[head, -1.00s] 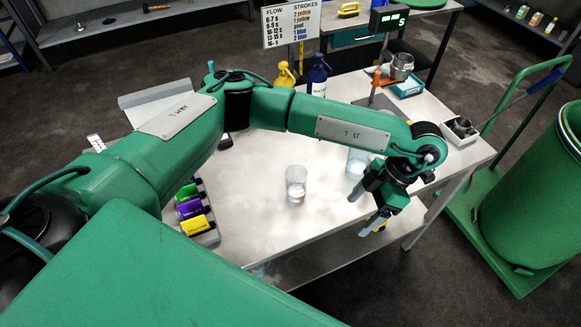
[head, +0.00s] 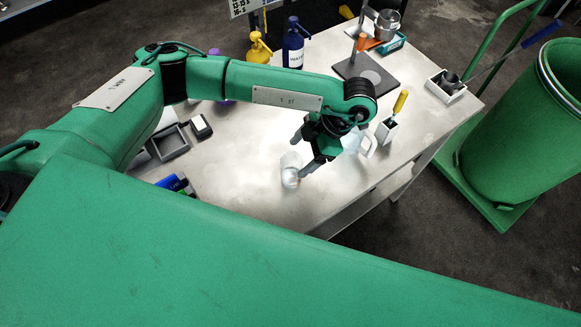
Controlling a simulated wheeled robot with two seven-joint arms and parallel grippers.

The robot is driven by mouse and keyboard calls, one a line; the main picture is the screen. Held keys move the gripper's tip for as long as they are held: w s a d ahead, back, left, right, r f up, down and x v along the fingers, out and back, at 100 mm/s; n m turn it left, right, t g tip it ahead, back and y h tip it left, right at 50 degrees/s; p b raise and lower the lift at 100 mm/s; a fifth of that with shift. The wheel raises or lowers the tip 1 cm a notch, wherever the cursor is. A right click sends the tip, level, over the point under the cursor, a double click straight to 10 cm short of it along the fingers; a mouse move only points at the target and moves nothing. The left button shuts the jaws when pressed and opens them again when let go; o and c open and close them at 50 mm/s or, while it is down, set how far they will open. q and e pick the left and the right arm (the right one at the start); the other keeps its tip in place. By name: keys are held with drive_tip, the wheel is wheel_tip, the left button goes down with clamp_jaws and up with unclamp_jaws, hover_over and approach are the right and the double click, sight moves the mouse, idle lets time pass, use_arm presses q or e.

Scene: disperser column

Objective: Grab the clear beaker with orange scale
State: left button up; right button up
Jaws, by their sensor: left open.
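A clear beaker (head: 290,173) stands upright on the metal table, with something pale inside. I cannot make out the colour of its scale. My left gripper (head: 299,155) is open at the beaker's right side, its fingers pointing left and down towards it. One finger is near the beaker's upper right and the other overlaps its right side; I cannot tell whether they touch. A second clear vessel with a handle (head: 368,146) stands to the right, partly hidden behind my gripper. My right gripper is out of view.
Yellow (head: 259,48) and blue (head: 293,45) bottles and a dark stand base (head: 367,75) are further back. The table (head: 290,212) is clear in front of the beaker.

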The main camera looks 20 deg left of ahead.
sight(289, 168)
use_arm(q)
drive_tip(key=shift+x, duration=0.95)
drive_tip(key=shift+s+f, duration=0.1)
drive_tip(key=shift+s, duration=0.05)
drive_tip(key=p+x, duration=0.1)
drive_tip(key=x, duration=0.1)
drive_tip(key=p+x, duration=0.1)
drive_tip(key=x, duration=0.1)
drive_tip(key=shift+s+d, duration=0.15)
drive_tip(key=shift+s, duration=0.05)
drive_tip(key=shift+a+f, duration=0.25)
drive_tip(key=shift+f, duration=0.25)
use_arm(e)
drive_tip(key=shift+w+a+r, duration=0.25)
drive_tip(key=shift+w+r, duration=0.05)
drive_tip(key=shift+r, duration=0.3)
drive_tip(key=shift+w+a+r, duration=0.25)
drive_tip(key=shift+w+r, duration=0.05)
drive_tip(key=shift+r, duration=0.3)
use_arm(q)
drive_tip(key=c, duration=1.1)
drive_tip(key=shift+o, duration=0.2)
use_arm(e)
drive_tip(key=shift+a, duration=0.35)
